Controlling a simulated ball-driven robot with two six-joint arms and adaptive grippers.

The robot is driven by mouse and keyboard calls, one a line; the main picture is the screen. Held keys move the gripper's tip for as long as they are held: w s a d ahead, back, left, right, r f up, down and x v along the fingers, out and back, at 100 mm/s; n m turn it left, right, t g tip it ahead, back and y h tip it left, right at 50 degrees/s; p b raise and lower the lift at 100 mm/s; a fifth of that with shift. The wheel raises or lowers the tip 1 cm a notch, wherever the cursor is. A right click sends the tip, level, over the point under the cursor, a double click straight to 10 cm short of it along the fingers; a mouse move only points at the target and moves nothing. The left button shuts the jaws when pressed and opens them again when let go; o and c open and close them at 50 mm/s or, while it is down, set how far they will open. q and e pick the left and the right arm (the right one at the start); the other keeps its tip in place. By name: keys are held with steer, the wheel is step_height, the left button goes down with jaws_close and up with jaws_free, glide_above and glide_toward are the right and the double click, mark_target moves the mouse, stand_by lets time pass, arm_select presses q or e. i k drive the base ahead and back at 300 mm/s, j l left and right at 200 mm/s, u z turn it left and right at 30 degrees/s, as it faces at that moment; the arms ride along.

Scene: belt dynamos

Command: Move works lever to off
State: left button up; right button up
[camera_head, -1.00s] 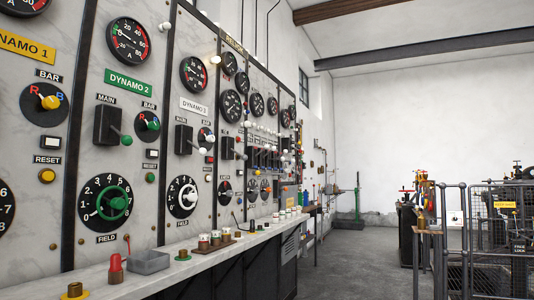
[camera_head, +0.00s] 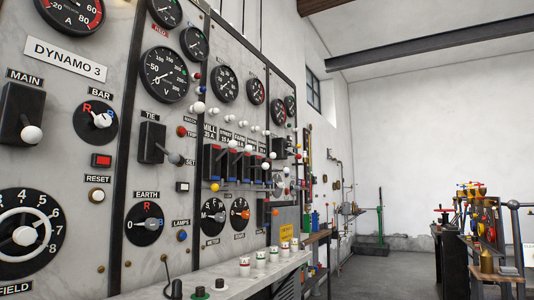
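A row of black lever switches with red tops (camera_head: 233,163) is mounted on the marble panel (camera_head: 219,115), right of centre. Small labels (camera_head: 210,132) sit above them. One seems to read MILL; the others are too small to read, so I cannot tell which lever is the works lever or how it is set. Another black switch (camera_head: 280,148) is farther right on the panel. Neither of my grippers is in view.
Nearer panels carry the DYNAMO 3 plate (camera_head: 65,58), a black MAIN switch (camera_head: 22,115), a TIE switch (camera_head: 152,142) and gauges. A marble ledge (camera_head: 215,285) with small pots runs below. Open floor (camera_head: 375,270) lies to the right, before a tool stand (camera_head: 485,258).

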mark_target(273, 155)
steer(key=i+l, duration=0.3)
steer(key=i, duration=0.15)
steer(key=i+l+u, duration=0.1)
steer(key=i+l, duration=1.05)
steer(key=l, duration=0.2)
steer(key=u, duration=0.05)
